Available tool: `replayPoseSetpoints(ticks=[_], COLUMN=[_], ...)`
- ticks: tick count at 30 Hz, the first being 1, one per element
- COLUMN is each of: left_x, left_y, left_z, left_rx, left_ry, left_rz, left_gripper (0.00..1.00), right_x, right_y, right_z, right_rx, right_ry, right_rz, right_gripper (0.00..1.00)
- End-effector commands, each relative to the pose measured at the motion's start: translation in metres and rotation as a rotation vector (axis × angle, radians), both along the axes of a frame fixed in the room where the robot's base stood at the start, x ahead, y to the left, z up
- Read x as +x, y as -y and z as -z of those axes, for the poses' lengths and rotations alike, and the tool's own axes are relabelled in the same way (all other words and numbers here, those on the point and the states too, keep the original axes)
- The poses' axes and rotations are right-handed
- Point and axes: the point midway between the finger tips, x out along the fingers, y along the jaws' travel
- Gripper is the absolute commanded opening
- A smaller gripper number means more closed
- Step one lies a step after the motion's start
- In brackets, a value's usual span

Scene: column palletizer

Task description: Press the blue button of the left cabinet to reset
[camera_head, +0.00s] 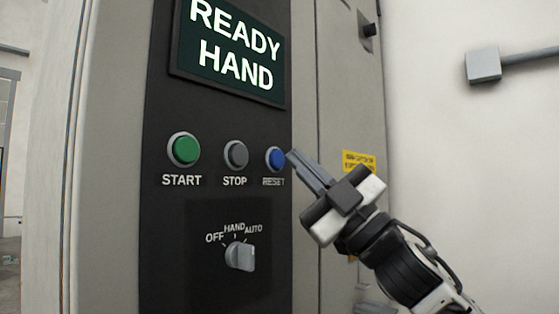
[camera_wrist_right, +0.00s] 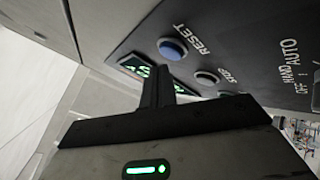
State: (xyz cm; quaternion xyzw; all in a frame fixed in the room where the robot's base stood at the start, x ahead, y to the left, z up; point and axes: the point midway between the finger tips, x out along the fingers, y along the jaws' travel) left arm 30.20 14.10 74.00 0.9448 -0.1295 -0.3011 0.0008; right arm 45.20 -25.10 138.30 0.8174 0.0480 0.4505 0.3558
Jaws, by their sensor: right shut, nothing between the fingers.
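The blue RESET button (camera_head: 275,158) is on the black panel of the cabinet, right of the grey STOP button (camera_head: 236,154) and the green START button (camera_head: 184,150). My right gripper (camera_head: 291,155) is shut and empty, with its fingertips pointing left just beside the blue button in the head view. In the right wrist view the blue button (camera_wrist_right: 172,49) lies beyond the fingertips (camera_wrist_right: 157,68), with a gap in the picture; contact cannot be told for certain. My left gripper is not in view.
The display (camera_head: 232,50) above the buttons reads READY HAND. A selector knob (camera_head: 240,256) marked OFF, HAND, AUTO sits below them. A yellow label (camera_head: 359,161) is on the cabinet's side behind my gripper. A grey box (camera_head: 483,65) with a conduit is on the right wall.

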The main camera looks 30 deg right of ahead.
Motion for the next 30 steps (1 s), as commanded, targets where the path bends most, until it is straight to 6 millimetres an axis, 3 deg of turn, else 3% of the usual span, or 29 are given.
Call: replayPoseSetpoints(ticks=[5,18,30], left_x=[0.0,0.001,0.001], left_y=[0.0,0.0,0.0], left_z=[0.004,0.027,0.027], left_rx=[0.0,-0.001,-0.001], left_ry=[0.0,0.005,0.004], left_rz=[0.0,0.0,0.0], left_gripper=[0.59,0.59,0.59], right_x=[-0.006,-0.043,-0.046], right_y=[0.003,0.018,0.019], right_z=[0.001,0.002,0.0], right_rx=[-0.001,-0.001,0.001], right_ry=[0.002,0.001,0.0], right_rz=[0.001,0.001,-0.001], right_gripper=[0.0,0.0,0.0])
